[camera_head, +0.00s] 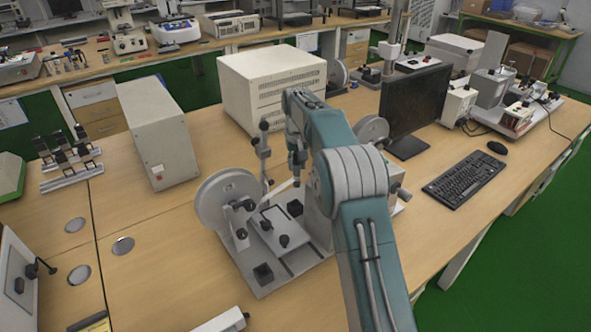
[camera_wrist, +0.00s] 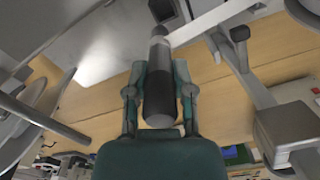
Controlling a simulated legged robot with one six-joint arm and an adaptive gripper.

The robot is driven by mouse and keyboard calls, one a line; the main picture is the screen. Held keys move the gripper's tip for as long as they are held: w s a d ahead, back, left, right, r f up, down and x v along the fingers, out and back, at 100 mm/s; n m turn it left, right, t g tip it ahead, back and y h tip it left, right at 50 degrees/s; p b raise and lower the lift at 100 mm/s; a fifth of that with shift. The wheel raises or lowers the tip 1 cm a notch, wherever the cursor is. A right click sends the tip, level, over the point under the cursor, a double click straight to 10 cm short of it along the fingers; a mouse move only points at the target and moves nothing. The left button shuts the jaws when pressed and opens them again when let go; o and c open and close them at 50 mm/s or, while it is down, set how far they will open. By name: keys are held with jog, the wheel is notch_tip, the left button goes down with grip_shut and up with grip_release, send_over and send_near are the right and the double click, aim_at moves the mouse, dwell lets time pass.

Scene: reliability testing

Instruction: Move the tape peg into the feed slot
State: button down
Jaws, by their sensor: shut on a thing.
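In the wrist view the tape peg (camera_wrist: 159,88), a dark cylinder with a lighter grey end, sits between the two fingers of my gripper (camera_wrist: 159,92), which is shut on it. In the head view my gripper (camera_head: 297,160) hangs above the reel machine (camera_head: 254,282), beside its upright post. The machine has a grey reel (camera_head: 216,198) on its left, a flat plate with black knobs, and a pale tape strip (camera_head: 280,188). The strip also crosses behind the peg in the wrist view (camera_wrist: 222,20). I cannot make out the feed slot; my arm hides part of the machine's right side.
A beige cabinet (camera_head: 160,135) and a larger vented box (camera_head: 262,85) stand behind the machine. A monitor (camera_head: 415,105) and a keyboard (camera_head: 466,181) are at the right.

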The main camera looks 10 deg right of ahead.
aim_at(295, 187)
jog(key=shift+s+a+f, duration=0.15)
jog(key=shift+f, duration=0.6)
jog(key=shift+a+f, duration=0.1)
jog(key=shift+f, duration=2.1)
jog(key=shift+a, duration=0.1)
jog(key=shift+a, duration=0.1)
jog(key=shift+d+r, duration=0.15)
jog(key=shift+d, duration=0.05)
jog(key=shift+a+f, duration=0.15)
jog(key=shift+f, duration=0.8)
